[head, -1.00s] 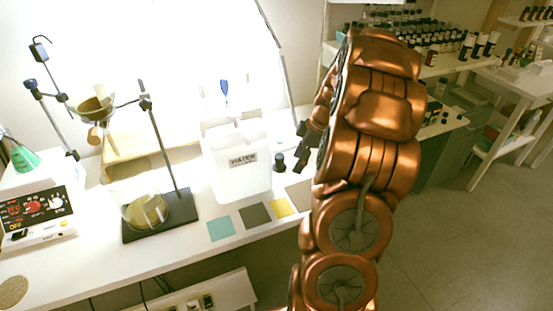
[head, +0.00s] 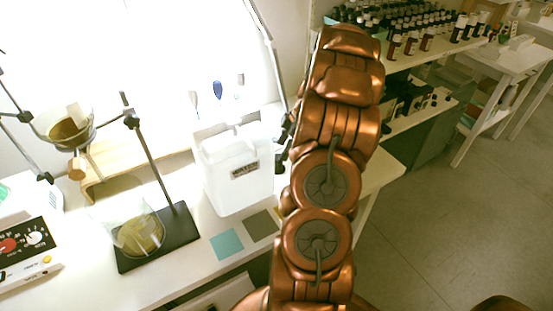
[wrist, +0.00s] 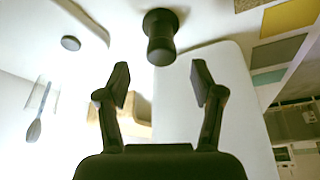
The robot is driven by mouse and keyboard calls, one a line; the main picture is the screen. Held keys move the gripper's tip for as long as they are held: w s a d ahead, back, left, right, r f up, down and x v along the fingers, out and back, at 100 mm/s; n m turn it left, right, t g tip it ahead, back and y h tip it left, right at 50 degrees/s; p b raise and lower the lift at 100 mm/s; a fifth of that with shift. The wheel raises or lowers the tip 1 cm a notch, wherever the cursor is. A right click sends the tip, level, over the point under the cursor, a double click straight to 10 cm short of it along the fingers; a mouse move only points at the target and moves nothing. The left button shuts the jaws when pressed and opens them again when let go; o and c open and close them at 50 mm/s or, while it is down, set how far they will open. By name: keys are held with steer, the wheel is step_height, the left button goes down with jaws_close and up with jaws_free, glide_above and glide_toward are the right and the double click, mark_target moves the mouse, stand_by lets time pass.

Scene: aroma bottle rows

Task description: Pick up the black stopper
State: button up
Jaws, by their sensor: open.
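The black stopper (wrist: 160,37) shows in the wrist view at the top middle, a dark piece with a wide round end and a narrower middle. My gripper (wrist: 161,83) is open and empty, its two dark fingers apart. The stopper lies beyond the fingertips, roughly in line with the gap between them, and is not between them. In the head view my copper arm covers most of the gripper. A dark shape shows at the arm's left edge, and I cannot tell there whether it is finger or stopper.
A white water container (head: 237,180) stands left of my arm, close below the stopper in the wrist view (wrist: 215,100). Flat teal (head: 227,243) and grey (head: 262,224) squares lie in front. A stand with a black base (head: 178,238) and beaker (head: 138,236) is further left.

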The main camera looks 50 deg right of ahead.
mark_target(279, 155)
steer(key=p+x, duration=0.1)
steer(key=x, duration=0.2)
steer(key=shift+a+f, duration=0.1)
steer(key=shift+a, duration=0.05)
steer(key=shift+w+a+f, duration=0.15)
steer(key=shift+w+f, duration=0.05)
steer(key=shift+f, duration=0.45)
steer(key=c, duration=1.1)
steer(key=shift+o, duration=0.2)
steer(key=shift+r, duration=0.1)
